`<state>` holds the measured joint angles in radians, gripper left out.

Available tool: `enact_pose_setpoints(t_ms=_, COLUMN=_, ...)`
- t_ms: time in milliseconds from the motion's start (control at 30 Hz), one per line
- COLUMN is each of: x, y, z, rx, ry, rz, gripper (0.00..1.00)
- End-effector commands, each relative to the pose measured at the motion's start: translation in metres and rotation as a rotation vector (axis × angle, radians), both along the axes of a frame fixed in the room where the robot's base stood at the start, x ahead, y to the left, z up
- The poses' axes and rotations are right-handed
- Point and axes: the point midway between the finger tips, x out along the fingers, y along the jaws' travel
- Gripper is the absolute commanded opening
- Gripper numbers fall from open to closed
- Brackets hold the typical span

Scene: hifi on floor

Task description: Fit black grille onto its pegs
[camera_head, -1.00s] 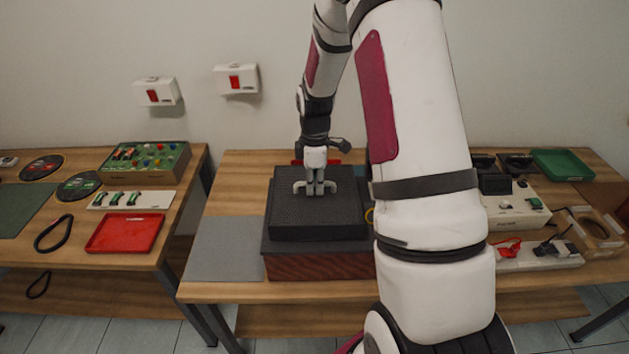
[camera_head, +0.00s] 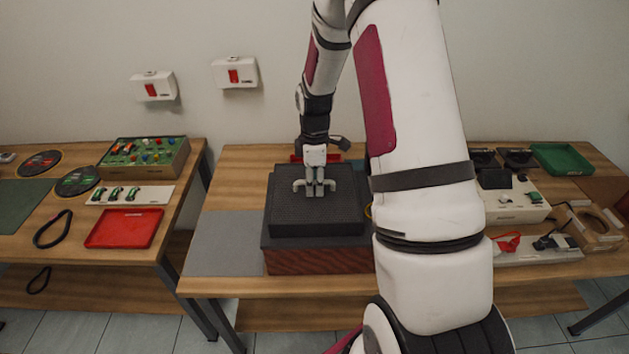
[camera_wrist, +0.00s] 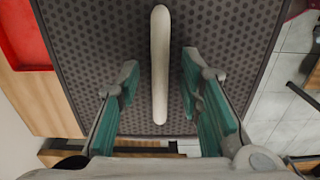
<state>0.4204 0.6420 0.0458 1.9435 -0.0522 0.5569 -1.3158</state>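The black grille (camera_head: 345,217) lies as a dark perforated slab on top of the hifi with reddish-brown wooden sides (camera_head: 320,262). In the wrist view the grille (camera_wrist: 110,35) fills the middle, with a pale bar handle (camera_wrist: 160,70) running lengthwise on it. My gripper (camera_head: 316,190) points down at the handle from above. In the wrist view the two green-padded fingers of my gripper (camera_wrist: 163,110) stand apart, one on each side of the handle, with gaps between. The pegs are hidden, and I cannot tell whether the grille sits on them.
A red object (camera_head: 305,158) lies behind the grille. A grey mat (camera_head: 225,243) lies left of the hifi. A left table holds a red tray (camera_head: 124,228) and a green board (camera_head: 144,157). Devices and a green tray (camera_head: 563,159) stand at the right. My arm hides the hifi's right side.

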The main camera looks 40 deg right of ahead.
Motion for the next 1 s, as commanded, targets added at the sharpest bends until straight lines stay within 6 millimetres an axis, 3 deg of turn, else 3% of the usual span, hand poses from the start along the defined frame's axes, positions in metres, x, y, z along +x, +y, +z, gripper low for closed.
enact_pose_setpoints(t_ms=267, x=0.001, y=0.000, z=0.013, rx=0.000, ry=-0.001, rz=0.000, gripper=0.34)
enact_pose_setpoints(t_ms=700, x=0.001, y=0.000, z=0.096, rx=-0.001, ry=-0.003, rz=0.000, gripper=0.34)
enact_pose_setpoints(t_ms=1000, x=0.000, y=0.000, z=0.119, rx=0.000, ry=0.000, rz=0.000, gripper=0.34)
